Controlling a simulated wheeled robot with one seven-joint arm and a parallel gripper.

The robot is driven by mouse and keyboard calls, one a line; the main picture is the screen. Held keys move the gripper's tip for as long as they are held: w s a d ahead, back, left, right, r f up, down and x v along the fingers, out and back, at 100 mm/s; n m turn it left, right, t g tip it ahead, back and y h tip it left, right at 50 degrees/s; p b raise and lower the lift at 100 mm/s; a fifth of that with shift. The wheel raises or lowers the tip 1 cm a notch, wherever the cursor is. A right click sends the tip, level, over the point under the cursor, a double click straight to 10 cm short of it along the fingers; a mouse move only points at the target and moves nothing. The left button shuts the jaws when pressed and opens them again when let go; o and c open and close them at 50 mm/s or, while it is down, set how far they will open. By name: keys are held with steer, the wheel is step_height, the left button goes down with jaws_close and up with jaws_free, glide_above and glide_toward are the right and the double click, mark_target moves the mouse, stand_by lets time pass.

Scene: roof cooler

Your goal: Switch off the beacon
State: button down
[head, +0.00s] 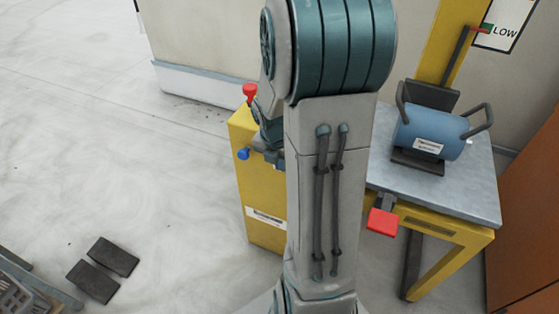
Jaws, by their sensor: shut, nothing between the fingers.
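No part in view is clearly marked as the beacon. A yellow cabinet (262,205) stands behind my arm, with a red knob-like part (250,92) at its top and a blue knob (243,154) on its left side. My gripper (273,158) shows only in part beside the cabinet's upper end, mostly hidden by my arm. It looks shut and empty, close to the blue knob. I cannot tell whether it touches the cabinet.
To the right, a yellow-framed bench (478,190) carries a blue drum with handles (432,130). A red block (383,222) sticks out at its front edge. A red-tipped lever (460,50) stands by a LOW sign (503,25). Dark pads (103,270) lie on the floor; the left floor is mostly clear.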

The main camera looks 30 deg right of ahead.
steer(key=shift+w+d+r, duration=0.15)
steer(key=shift+r, duration=0.2)
steer(key=s+a+r+p, duration=0.3)
steer(key=a+r+p, duration=0.1)
steer(key=r, duration=0.6)
steer(key=shift+a+r+p, duration=0.15)
steer(key=shift+r+p, duration=0.05)
steer(key=shift+p, duration=0.1)
steer(key=shift+r+p, duration=0.1)
steer(key=shift+p, duration=0.7)
steer(key=shift+p, duration=0.75)
